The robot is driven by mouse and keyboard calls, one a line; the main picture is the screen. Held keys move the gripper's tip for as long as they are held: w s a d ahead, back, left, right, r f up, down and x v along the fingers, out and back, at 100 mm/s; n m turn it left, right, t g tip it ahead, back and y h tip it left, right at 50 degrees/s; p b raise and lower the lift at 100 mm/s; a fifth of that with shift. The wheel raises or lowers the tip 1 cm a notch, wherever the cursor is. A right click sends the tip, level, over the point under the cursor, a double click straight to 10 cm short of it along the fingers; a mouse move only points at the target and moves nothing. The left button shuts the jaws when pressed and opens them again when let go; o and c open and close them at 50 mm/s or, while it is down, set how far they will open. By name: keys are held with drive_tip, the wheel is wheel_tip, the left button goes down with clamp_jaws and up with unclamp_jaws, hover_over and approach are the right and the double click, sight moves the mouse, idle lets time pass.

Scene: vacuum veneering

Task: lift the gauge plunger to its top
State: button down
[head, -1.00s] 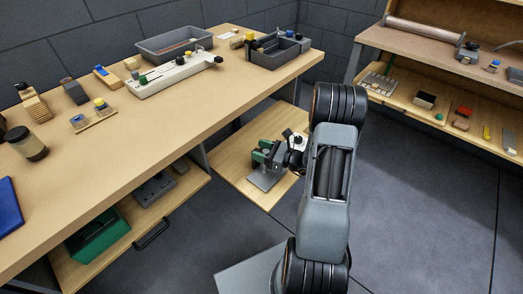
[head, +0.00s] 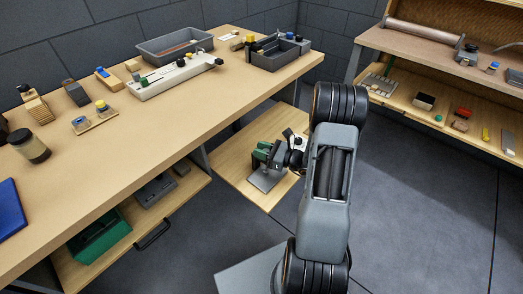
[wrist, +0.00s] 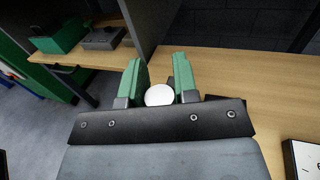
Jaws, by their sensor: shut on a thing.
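My gripper (wrist: 159,82) has green fingers and is shut on the gauge plunger, whose white round top (wrist: 159,95) shows between them in the wrist view. In the head view my gripper (head: 261,156) is low over the wooden shelf beside the long bench, above a grey plate (head: 266,179). The plunger is too small to make out there, and my arm hides part of this spot. How far up the plunger stands cannot be told.
A white panel with black marks (wrist: 303,158) shows at the wrist view's lower right.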

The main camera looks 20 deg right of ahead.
drive_tip(key=shift+r, duration=0.6)
drive_tip(key=shift+f, duration=0.1)
drive_tip(key=c, duration=0.9)
unclamp_jaws()
drive_tip(key=shift+o, duration=0.2)
drive_tip(key=v, duration=1.3)
drive_tip(key=shift+s+d+p, duration=0.25)
drive_tip(key=shift+s+p, duration=0.1)
